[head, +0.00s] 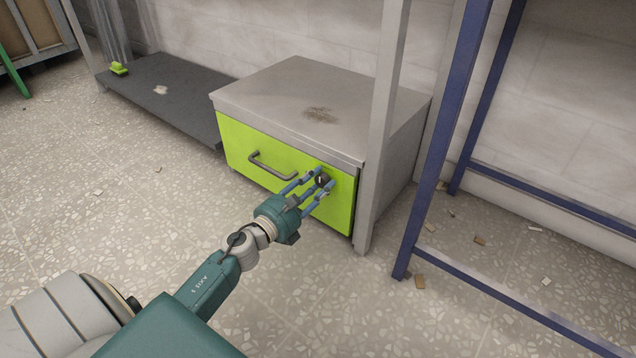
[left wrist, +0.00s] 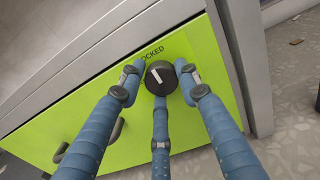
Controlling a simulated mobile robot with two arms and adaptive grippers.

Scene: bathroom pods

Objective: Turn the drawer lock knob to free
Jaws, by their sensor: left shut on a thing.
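The drawer lock knob (head: 322,180) is a small dark round knob on the right part of the green drawer front (head: 240,145). In the left wrist view the knob (left wrist: 161,78) shows a white pointer line, tilted, with its upper end toward the upper left. Part of a printed label (left wrist: 152,52), reading "OCKED", shows just above it; its start is hidden behind a finger. My left gripper (head: 318,184) has its blue fingers around the knob, shut on it. My right gripper is not in view.
The drawer has a dark bar handle (head: 271,165) left of the knob. A grey post (head: 383,130) stands close to the cabinet's right front corner. A blue metal frame (head: 440,140) stands further right. Terrazzo floor with small debris lies in front.

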